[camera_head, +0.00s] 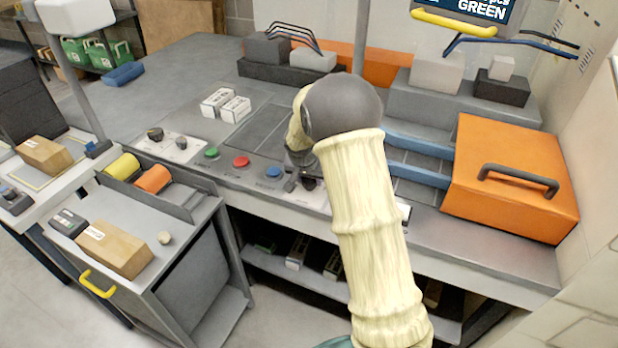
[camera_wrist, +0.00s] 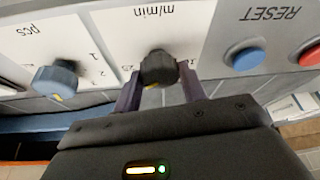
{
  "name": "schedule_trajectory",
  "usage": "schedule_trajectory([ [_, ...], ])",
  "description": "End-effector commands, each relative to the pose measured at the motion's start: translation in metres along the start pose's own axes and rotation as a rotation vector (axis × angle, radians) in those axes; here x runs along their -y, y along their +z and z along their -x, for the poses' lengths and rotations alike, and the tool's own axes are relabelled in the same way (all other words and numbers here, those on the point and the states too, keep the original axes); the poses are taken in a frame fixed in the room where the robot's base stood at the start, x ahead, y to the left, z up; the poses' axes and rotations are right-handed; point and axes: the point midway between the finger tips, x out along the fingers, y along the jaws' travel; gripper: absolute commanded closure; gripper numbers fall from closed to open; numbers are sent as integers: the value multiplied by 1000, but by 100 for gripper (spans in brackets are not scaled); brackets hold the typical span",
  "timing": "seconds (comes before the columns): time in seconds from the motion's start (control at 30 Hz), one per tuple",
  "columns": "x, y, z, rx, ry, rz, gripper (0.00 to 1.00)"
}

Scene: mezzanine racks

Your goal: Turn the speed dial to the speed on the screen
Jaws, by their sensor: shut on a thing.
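The speed dial (camera_wrist: 158,68) is a dark round knob on a white plate marked "m/min", which appears upside down in the wrist view. My gripper (camera_wrist: 159,84) has one finger on each side of the dial and is shut on it. A light mark shows at the knob's lower edge, but the number it points to cannot be read. In the head view my arm partly covers my gripper (camera_head: 300,183) and the dial. The screen (camera_head: 468,12) is cut off at the top of the head view; only "pcs" and "GREEN" are legible, and no speed shows.
A blue-grey dial (camera_wrist: 56,79) marked "pcs" sits beside the speed dial. On the other side are a blue button (camera_wrist: 246,57) by the word "RESET" and a red button (camera_wrist: 310,56). A green button (camera_head: 211,153) and an orange case (camera_head: 510,205) stand on the same bench.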

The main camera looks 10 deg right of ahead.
Motion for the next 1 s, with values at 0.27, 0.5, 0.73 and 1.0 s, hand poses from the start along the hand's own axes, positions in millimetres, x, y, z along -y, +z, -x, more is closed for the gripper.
schedule_trajectory([
  [0.27, -3, -1, 3, 2, -85, 201, 82],
  [0.5, -4, -2, 3, 3, -161, 385, 82],
  [0.73, -4, -2, 2, 2, -212, 510, 82],
  [1.0, -4, -2, 0, 1, -235, 570, 82],
])
